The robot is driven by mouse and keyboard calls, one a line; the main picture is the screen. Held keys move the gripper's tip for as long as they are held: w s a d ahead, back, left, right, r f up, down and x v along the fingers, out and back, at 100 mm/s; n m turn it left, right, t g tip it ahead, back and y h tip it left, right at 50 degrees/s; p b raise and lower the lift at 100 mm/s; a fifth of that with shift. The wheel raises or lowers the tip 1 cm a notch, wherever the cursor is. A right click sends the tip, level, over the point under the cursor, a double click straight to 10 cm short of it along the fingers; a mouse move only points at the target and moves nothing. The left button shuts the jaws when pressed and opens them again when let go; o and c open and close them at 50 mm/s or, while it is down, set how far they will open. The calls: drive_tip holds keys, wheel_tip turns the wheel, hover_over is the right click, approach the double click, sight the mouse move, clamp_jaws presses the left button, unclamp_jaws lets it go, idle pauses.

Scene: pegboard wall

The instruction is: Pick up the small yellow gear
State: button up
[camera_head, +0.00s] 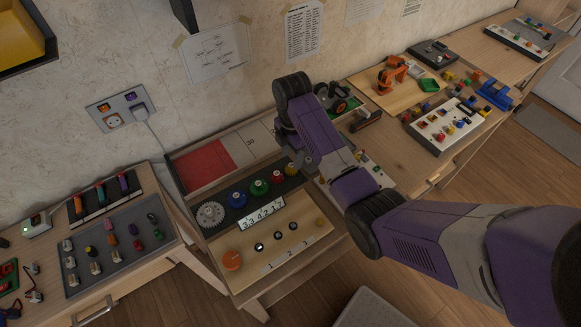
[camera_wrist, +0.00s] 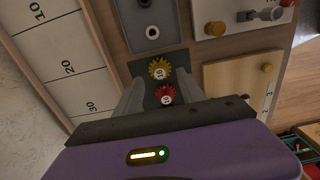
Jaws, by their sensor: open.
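The small yellow gear (camera_head: 291,170) is at the right end of a row of gears on a dark strip in the head view. In the wrist view the yellow gear (camera_wrist: 159,67) shows between and just beyond my finger tips, with a number label on its middle. A red gear (camera_wrist: 166,95) sits right next to it, nearer my palm. My gripper (camera_wrist: 159,78) is open, with one finger on each side of the gears and nothing held. In the head view my gripper (camera_head: 304,163) is close to the yellow gear, partly hidden by my wrist.
Green (camera_head: 259,187), blue (camera_head: 237,197) and large grey (camera_head: 210,215) gears continue the row leftward. A number display (camera_head: 262,216) and a wooden panel with knobs (camera_head: 232,260) lie in front. A ruled board with a red square (camera_head: 206,165) stands behind. A grey plate (camera_wrist: 150,26) lies beyond the yellow gear.

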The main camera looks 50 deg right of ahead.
sight(291, 165)
drive_tip(key=shift+f, duration=1.9)
clamp_jaws()
drive_tip(key=shift+r, duration=0.1)
